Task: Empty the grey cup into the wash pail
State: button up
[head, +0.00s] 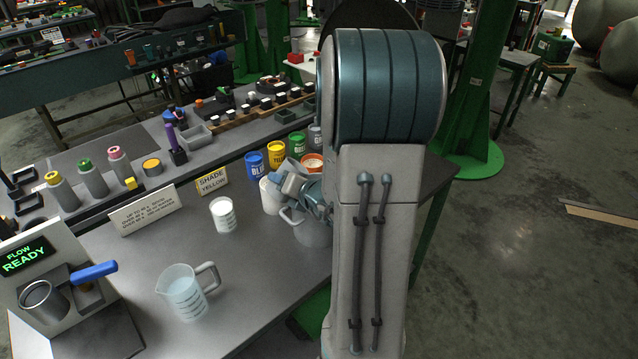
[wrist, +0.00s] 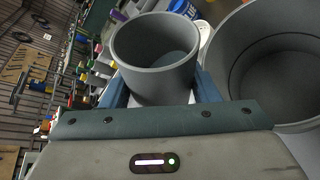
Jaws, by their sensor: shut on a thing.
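My gripper (head: 312,194) is shut on the grey cup (wrist: 150,85). In the wrist view its blue fingers stand on both sides of the cup, whose round mouth is open to view. The wash pail (head: 314,235) is a larger grey vessel under my gripper in the head view. In the wrist view its wide rim (wrist: 222,50) lies just right of the cup, and its inside looks grey. My arm and gripper hide part of the pail and most of the cup in the head view.
A white container (head: 269,197) stands close left of the pail, with blue (head: 255,164), yellow and green paint tins behind. A white beaker (head: 222,215), a clear jug (head: 187,293) and a flow cup stand (head: 90,308) are further left. The table's middle is clear.

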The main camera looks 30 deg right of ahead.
jog(key=shift+r+m+p, duration=0.25)
jog(key=shift+m+p, duration=0.05)
jog(key=shift+p, duration=0.3)
jog(key=shift+f+m+t+y+p, duration=0.4)
jog(key=shift+f+m+y+p, duration=0.4)
jog(key=shift+m, duration=0.4)
dwell(0.9)
jog(key=shift+d+r+m+y+p, duration=0.1)
jog(key=shift+r+m+y+p, duration=0.45)
jog(key=shift+p, duration=0.2)
dwell(0.6)
jog(key=shift+s+d+f+m+t, duration=0.1)
jog(key=shift+d+f+m+t, duration=0.1)
jog(key=shift+d+m, duration=0.25)
jog(key=shift+d+f+m+t, duration=0.2)
jog(key=shift+d+m, duration=0.1)
jog(key=shift+d, duration=0.2)
dwell(0.6)
jog(key=shift+d+r+m+t+y+p, duration=0.35)
jog(key=shift+r+m+y+p, duration=0.25)
jog(key=shift+m+p, duration=0.6)
dwell(0.9)
